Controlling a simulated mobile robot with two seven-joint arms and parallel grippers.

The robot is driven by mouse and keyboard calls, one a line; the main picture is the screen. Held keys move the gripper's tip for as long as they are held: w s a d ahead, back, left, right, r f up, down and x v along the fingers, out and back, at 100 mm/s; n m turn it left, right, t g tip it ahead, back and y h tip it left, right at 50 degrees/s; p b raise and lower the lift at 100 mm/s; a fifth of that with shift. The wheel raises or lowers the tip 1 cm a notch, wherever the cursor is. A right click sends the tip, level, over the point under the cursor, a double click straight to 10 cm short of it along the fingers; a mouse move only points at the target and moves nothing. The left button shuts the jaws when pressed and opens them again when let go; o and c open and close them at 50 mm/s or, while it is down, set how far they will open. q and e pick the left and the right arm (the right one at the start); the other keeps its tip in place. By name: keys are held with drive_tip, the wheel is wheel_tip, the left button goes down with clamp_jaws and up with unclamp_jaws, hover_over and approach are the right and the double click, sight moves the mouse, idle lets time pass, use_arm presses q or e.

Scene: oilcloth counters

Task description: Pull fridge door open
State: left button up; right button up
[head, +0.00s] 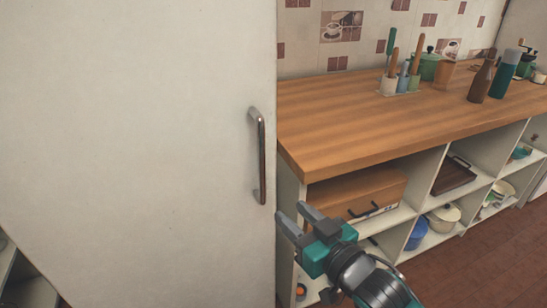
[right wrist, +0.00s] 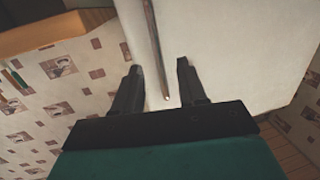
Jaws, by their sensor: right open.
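The fridge door (head: 140,130) is a large off-white panel filling the left half of the head view, and it looks closed. Its handle (head: 261,155) is a dark vertical bar with metal ends near the door's right edge. My right gripper (head: 292,214) is open, just below and to the right of the handle, with nothing between its fingers. In the right wrist view the handle (right wrist: 156,45) runs down toward the gap between the open fingers (right wrist: 158,80), and its lower end shows there. I cannot tell the exact distance. My left gripper is not in view.
A wooden counter (head: 400,115) on open white shelves stands right of the fridge. It bears utensil holders (head: 401,84), a green pot (head: 428,66) and bottles (head: 481,80). A wooden box (head: 360,192) sits on the shelf behind my gripper. Brown floor (head: 470,255) is clear at lower right.

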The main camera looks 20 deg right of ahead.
sight(264, 168)
drive_tip(key=shift+t, duration=0.4)
drive_tip(key=r+x, duration=0.1)
drive_tip(key=x, duration=0.3)
drive_tip(key=r+x, duration=0.1)
drive_tip(key=x, duration=0.9)
drive_tip(key=shift+d+r, duration=0.4)
drive_tip(key=shift+d, duration=0.05)
clamp_jaws()
